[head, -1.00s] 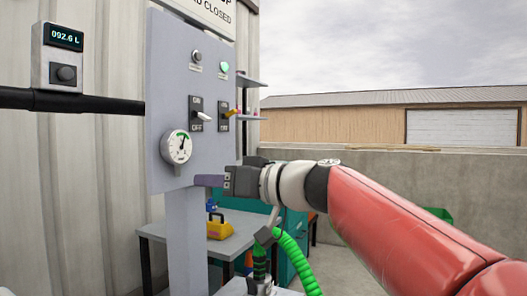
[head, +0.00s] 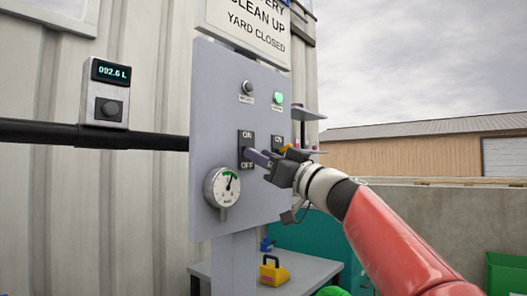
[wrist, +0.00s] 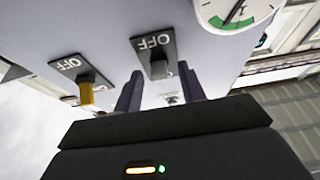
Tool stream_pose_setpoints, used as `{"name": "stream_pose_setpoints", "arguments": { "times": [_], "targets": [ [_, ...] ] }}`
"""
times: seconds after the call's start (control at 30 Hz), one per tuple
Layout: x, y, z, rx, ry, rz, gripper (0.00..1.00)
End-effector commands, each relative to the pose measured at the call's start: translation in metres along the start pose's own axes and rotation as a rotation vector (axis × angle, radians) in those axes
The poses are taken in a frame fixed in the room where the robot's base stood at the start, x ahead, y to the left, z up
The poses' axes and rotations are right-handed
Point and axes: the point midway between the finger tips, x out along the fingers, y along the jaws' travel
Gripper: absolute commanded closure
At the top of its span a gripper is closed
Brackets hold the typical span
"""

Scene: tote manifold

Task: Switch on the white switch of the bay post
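The bay post's grey panel (head: 215,130) carries two ON/OFF switches. The white switch's plate (head: 246,136) is the left one in the head view; my gripper (head: 257,158) is at its lower part and hides its lever. The fingers are apart, so the gripper is open. I cannot tell whether they touch the lever. The yellow switch (wrist: 86,94) is beside it, outside the fingers.
A round gauge (head: 222,187) sits below the white switch. A lit green lamp (head: 279,98) and a dark button (head: 247,88) are above. A yellow object (head: 273,271) stands on a low table (head: 306,268). A pipe with a digital meter (head: 109,92) is at the left.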

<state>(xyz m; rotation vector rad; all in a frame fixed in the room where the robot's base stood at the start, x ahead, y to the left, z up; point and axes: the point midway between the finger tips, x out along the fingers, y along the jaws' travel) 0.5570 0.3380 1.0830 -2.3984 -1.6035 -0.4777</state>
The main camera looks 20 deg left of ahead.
Motion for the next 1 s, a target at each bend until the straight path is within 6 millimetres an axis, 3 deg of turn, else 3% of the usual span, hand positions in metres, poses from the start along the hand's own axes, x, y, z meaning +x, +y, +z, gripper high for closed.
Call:
{"name": "stream_pose_setpoints", "arguments": {
  "times": [0.27, 0.6, 1.0],
  "targets": [
    [0.003, 0.0, 0.001, 0.0, 0.0, 0.0, 0.6],
    [0.002, 0.0, 0.001, 0.0, -0.001, 0.0, 1.0],
    [0.004, 0.0, -0.009, -0.002, -0.077, 0.002, 1.0]
  ]
}}
